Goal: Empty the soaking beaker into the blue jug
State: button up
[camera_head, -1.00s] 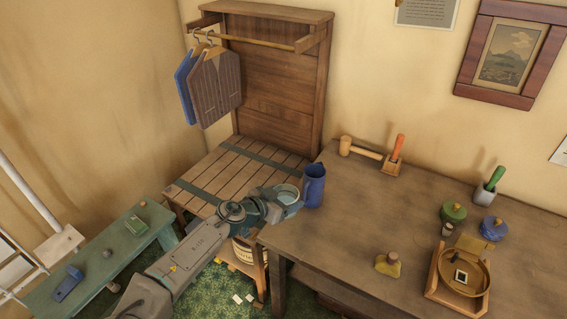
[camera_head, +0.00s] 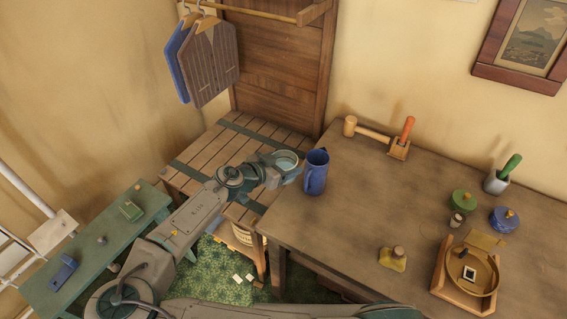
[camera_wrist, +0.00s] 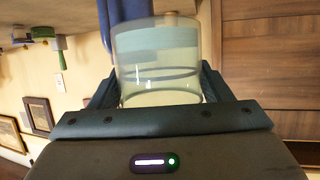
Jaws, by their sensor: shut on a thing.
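A clear beaker (camera_wrist: 160,65) with pale liquid is between the fingers of my gripper (camera_wrist: 160,95), which is shut on it. In the head view the beaker (camera_head: 286,160) is held just left of the blue jug, by the table's left edge.
A mallet (camera_head: 365,130), an orange-handled tool (camera_head: 405,133), green jar (camera_head: 460,202), blue jar (camera_head: 503,220) and a wooden-framed bowl (camera_head: 470,270) are farther right. The table's middle is clear.

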aim_at(293, 154)
jog(key=shift+d+r, duration=0.2)
jog(key=shift+r, duration=0.15)
jog(key=shift+w+d+r+g+y+p, duration=0.2)
jog(key=shift+d+g+y+p, duration=0.2)
jog(key=shift+g+y+p, duration=0.15)
jog(key=shift+w+d+r+m+g+y+p, duration=0.25)
jog(key=shift+d+r+m+y+p, duration=0.15)
jog(key=shift+d+r+y+p, duration=0.3)
jog(key=shift+a+f, duration=0.15)
jog(key=shift+f, duration=0.05)
jog(key=shift+w+d+r, duration=0.1)
jog(key=shift+d+r, duration=0.1)
jog(key=shift+r, duration=0.2)
jog(key=shift+w+d+r+m+g+y+p, duration=0.15)
jog(key=shift+w+d+r+g+y+p, duration=0.2)
jog(key=shift+d+r+y, duration=0.3)
jog(key=shift+w+d+r+m+g+y+p, duration=0.15)
jog(key=shift+w+d+r+g+y+p, duration=0.2)
jog(key=shift+d+r+y, duration=0.3)
jog(key=shift+s+d, duration=0.1)
